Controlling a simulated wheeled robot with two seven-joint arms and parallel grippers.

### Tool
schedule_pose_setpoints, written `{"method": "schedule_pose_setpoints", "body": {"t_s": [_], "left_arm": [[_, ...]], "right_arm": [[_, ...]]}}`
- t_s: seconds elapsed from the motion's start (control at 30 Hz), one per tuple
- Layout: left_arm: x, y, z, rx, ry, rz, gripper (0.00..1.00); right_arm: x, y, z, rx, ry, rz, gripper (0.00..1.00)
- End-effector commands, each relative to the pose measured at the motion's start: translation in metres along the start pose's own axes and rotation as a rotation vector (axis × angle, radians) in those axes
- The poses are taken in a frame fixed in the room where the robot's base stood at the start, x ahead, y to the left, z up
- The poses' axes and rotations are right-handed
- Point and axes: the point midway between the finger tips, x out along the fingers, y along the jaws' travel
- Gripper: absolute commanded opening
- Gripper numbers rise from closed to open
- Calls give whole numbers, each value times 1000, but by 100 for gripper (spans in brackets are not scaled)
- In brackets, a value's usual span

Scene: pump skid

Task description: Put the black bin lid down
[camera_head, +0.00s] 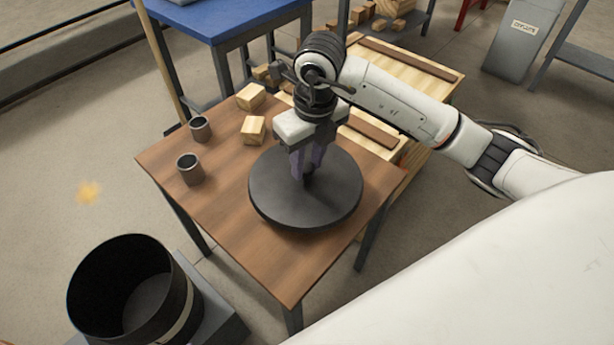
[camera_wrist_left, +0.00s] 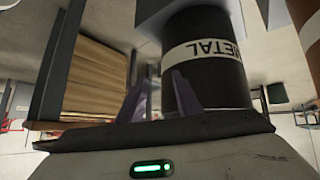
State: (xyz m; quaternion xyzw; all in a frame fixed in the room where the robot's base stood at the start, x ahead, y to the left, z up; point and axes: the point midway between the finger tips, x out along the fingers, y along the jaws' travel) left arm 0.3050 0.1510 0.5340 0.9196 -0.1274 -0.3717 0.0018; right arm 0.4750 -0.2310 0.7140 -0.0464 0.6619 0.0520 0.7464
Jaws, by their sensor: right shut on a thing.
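The black bin lid (camera_head: 275,205) is a round dark disc with a knob, lying level over the brown wooden table (camera_head: 290,265). It is on or very close to the tabletop; I cannot tell whether there is a gap. My right gripper (camera_head: 308,168) points down from above and is shut on the lid's knob, which it mostly hides. My left gripper shows only in the left wrist view (camera_wrist_left: 160,100), its two fingers apart with nothing between them.
Two grey cups (camera_head: 190,169) and wooden blocks (camera_head: 254,129) stand on the table left of and behind the lid. An open black bin (camera_head: 125,290) stands at the lower left; a dark bin labelled METAL (camera_wrist_left: 205,60) shows in the left wrist view. The table's front corner is clear.

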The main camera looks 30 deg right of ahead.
Motion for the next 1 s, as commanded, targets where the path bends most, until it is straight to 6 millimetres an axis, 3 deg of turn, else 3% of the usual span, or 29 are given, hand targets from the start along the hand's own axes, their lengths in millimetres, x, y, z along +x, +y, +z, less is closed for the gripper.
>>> {"method": "schedule_pose_setpoints", "body": {"t_s": [0.3, 0.67, 0.7, 0.8, 1.0], "left_arm": [[3, 1, 3, -6, 7, 3, 31], [3, 1, 1, -9, 15, 4, 31], [2, 1, 0, -9, 15, 4, 31], [2, 1, 0, -10, 14, 4, 31], [2, 1, 1, -10, 13, 4, 31]], "right_arm": [[37, 0, -5, 0, 1, 1, 0], [41, 0, -5, 0, -2, 0, 0], [41, 0, -5, 0, -2, 0, 32], [41, 0, -5, 0, -1, 0, 47], [40, 0, -5, 0, -1, 0, 47]]}}
